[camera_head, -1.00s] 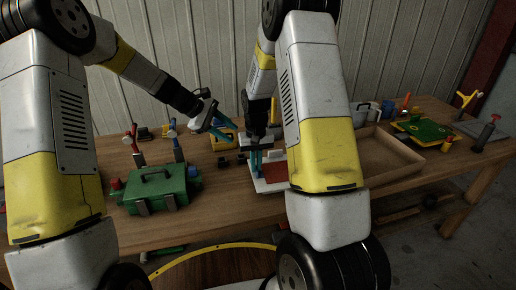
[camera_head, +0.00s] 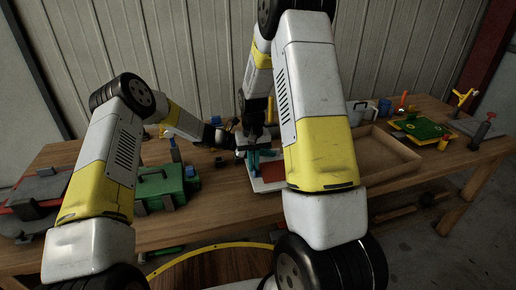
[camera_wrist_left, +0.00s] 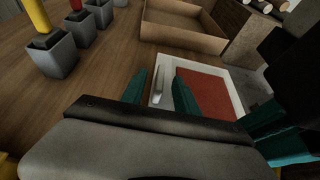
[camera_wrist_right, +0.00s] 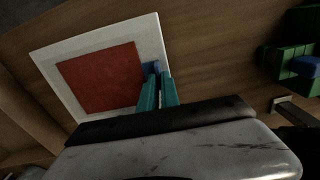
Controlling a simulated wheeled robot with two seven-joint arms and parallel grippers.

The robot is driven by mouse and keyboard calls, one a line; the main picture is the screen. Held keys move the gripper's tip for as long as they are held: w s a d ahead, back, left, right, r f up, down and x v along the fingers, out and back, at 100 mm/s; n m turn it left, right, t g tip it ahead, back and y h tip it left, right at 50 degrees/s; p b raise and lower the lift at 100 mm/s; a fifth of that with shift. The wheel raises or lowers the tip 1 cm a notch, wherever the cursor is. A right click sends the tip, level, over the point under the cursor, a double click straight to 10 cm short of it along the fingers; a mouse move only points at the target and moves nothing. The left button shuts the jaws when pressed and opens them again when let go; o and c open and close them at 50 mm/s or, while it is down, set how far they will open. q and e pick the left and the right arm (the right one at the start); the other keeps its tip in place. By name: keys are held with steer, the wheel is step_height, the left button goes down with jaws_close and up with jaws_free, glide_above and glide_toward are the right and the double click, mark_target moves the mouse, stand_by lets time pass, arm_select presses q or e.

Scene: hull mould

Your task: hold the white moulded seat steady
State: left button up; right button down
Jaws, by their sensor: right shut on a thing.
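The white moulded seat (camera_head: 256,185) is a flat white square with a red middle on the table, partly hidden by my right arm in the head view. It also shows in the left wrist view (camera_wrist_left: 226,79) and the right wrist view (camera_wrist_right: 50,54). My right gripper (camera_wrist_right: 157,82) has its teal fingers close together at the seat's edge, shut on it; the contact is hard to see. A small blue piece (camera_wrist_right: 150,67) shows at the fingertips. My left gripper (camera_wrist_left: 160,80) is open, its fingers apart on either side of a pale upright part (camera_wrist_left: 158,90) at the seat's edge.
A brown open tray (camera_head: 385,150) lies right of the seat. A green toolbox (camera_head: 160,188) stands to the left, with a red-and-grey item (camera_head: 38,190) beyond it. A green board (camera_head: 422,129) lies far right. Grey blocks with coloured handles (camera_wrist_left: 52,55) stand near my left gripper.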

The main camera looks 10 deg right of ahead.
arm_select(q)
steer(key=shift+x, duration=1.4)
jaws_close()
stand_by(0.7)
steer(key=shift+c, duration=1.2)
jaws_free()
jaws_close()
